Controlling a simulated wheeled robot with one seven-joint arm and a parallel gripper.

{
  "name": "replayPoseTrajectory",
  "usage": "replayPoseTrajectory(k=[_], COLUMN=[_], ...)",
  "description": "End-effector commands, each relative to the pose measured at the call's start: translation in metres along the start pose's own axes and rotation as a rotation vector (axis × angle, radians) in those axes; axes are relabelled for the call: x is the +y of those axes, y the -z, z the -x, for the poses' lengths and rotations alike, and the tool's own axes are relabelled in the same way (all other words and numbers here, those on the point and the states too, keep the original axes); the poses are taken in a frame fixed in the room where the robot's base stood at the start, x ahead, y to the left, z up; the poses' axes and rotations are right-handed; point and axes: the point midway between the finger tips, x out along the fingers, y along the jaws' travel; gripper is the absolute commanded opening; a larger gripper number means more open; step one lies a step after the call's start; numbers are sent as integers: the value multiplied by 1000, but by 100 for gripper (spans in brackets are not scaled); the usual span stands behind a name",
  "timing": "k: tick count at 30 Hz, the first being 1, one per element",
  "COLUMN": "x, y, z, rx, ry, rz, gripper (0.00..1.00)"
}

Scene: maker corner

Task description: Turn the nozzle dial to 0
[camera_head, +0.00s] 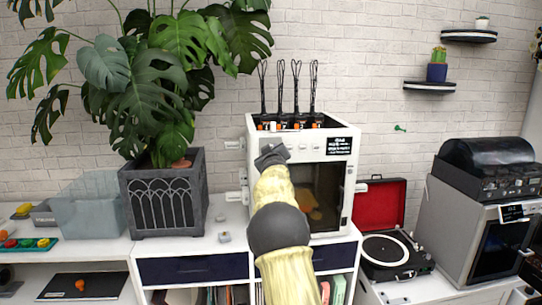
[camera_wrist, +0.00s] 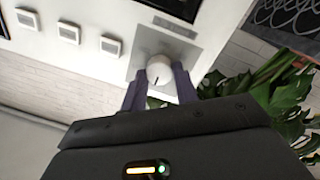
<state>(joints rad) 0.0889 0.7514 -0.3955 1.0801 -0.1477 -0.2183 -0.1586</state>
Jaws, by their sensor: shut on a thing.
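The nozzle dial (camera_wrist: 159,72) is a white round knob with a dark pointer line, on a grey plate on the machine's front. In the wrist view my gripper (camera_wrist: 160,80) has its two dark fingers on either side of the dial, shut on it. In the head view my gripper (camera_head: 270,155) is at the upper left of the white printer's (camera_head: 325,145) front panel and hides the dial. The scale marks around the dial are too small to read.
Square buttons (camera_wrist: 110,46) sit beside the dial plate. A potted plant (camera_head: 168,195) stands left of the printer. Black tools (camera_head: 281,88) stand on top of the printer. A record player (camera_head: 388,250) is to the right.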

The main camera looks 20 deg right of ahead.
Motion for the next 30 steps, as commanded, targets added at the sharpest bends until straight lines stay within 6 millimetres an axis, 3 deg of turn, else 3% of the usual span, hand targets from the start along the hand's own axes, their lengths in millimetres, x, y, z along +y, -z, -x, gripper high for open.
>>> replayPoseTrajectory(k=[1, 16, 17, 20, 30], x=[-2, -2, -2, -2, -1], y=[-6, -6, -7, -6, -2], z=[-1, -1, -1, -1, 1], rx=[-11, -11, -12, -10, -2], ry=[2, 2, 1, 1, -1], rz=[14, 37, 37, 36, 35], gripper=[7, 7, 33, 51, 51])
